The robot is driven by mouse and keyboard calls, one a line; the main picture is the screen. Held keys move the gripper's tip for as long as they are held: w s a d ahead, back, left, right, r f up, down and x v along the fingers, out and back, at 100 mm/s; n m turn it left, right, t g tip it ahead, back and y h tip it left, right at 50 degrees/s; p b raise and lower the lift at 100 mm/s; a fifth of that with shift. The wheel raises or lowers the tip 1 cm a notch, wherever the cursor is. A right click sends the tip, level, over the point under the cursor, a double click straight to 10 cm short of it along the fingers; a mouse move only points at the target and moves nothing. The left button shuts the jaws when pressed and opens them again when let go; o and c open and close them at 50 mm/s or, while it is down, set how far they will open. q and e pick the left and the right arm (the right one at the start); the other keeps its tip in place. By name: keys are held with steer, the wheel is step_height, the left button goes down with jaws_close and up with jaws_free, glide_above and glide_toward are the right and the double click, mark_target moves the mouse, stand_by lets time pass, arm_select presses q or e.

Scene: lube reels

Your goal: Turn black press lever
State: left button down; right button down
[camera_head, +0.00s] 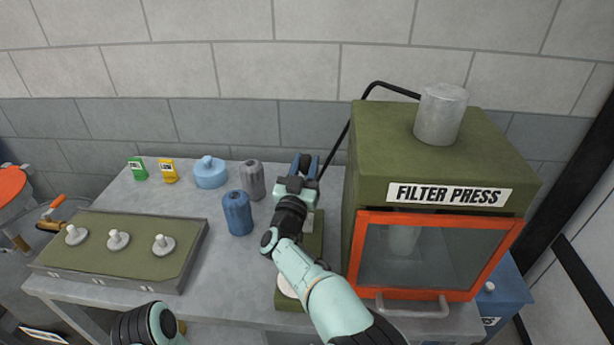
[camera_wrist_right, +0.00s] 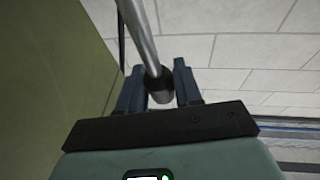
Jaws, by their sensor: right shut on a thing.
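The black press lever (camera_head: 367,90) is a thin bent bar at the top and left side of the green filter press (camera_head: 377,135). It slopes down toward my right gripper (camera_head: 304,166). In the right wrist view the lever's rod (camera_wrist_right: 143,40) looks grey and ends in a dark grip. My right gripper (camera_wrist_right: 159,84) is shut on that grip, with one blue finger on each side. In the head view the fingers largely hide the lever's end. Part of my left arm shows at the bottom left, but its gripper is out of view.
A blue bottle (camera_head: 237,213), a grey bottle (camera_head: 251,180) and a light blue can (camera_head: 210,173) stand left of my right arm. A green-topped tray (camera_head: 110,270) with three knobs is at left. The press has an orange-framed door (camera_head: 365,265). A wall is behind.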

steer(key=s+b, duration=0.1)
steer(key=b, duration=0.1)
steer(key=s+t+b, duration=0.1)
steer(key=shift+f+b, duration=0.25)
steer(key=shift+b, duration=0.15)
steer(key=shift+s+r+t+h+b, duration=0.3)
steer(key=shift+t+h+b, duration=0.1)
steer(key=shift+b, duration=0.2)
steer(key=c, duration=0.8)
jaws_free()
steer(key=shift+c, duration=0.2)
steer(key=b+v, duration=0.1)
steer(key=v, duration=0.6)
steer(key=shift+s, duration=0.2)
